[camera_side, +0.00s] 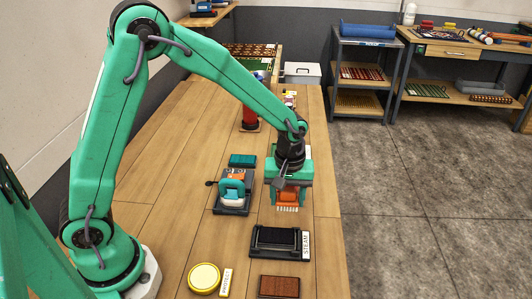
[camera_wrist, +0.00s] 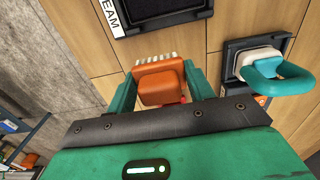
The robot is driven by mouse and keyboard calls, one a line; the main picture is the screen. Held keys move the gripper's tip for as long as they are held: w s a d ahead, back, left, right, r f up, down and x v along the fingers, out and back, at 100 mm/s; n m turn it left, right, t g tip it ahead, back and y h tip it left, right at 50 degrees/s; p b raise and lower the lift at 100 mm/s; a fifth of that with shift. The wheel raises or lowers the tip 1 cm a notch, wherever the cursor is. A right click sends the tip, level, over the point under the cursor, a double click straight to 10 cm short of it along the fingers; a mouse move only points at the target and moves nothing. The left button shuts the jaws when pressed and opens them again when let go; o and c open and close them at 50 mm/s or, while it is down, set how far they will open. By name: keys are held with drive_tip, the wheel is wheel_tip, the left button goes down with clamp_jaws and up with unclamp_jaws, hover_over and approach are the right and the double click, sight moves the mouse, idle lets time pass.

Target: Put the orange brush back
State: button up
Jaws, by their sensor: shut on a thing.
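The orange brush (camera_side: 287,197) has an orange body with pale bristles along its lower edge. My gripper (camera_side: 288,190) is shut on it and holds it above the wooden table in the side view. In the wrist view the orange brush (camera_wrist: 160,82) sits between the two green fingers of my gripper (camera_wrist: 166,88), its bristles toward the top of the picture. Part of the brush is hidden by the fingers in the side view.
A black tray (camera_side: 280,241) labelled STEAM lies in front of the gripper. To the left is a dark holder (camera_side: 233,205) with a teal-handled tool (camera_side: 235,184). A yellow round pad (camera_side: 204,277) and a brown block (camera_side: 279,286) lie nearer the camera. A red post (camera_side: 249,116) stands behind.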

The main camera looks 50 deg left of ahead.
sight(286, 215)
drive_tip(key=shift+w+a+f, duration=0.55)
drive_tip(key=shift+w+a, duration=0.1)
drive_tip(key=shift+a, duration=0.05)
drive_tip(key=shift+f, duration=1.95)
drive_tip(key=shift+f, duration=0.1)
drive_tip(key=o, duration=0.9)
drive_tip(key=shift+o, duration=0.2)
wheel_tip(286, 215, up, 12)
drive_tip(key=shift+f, duration=0.1)
drive_tip(key=shift+r, duration=0.2)
drive_tip(key=shift+s+r, duration=0.1)
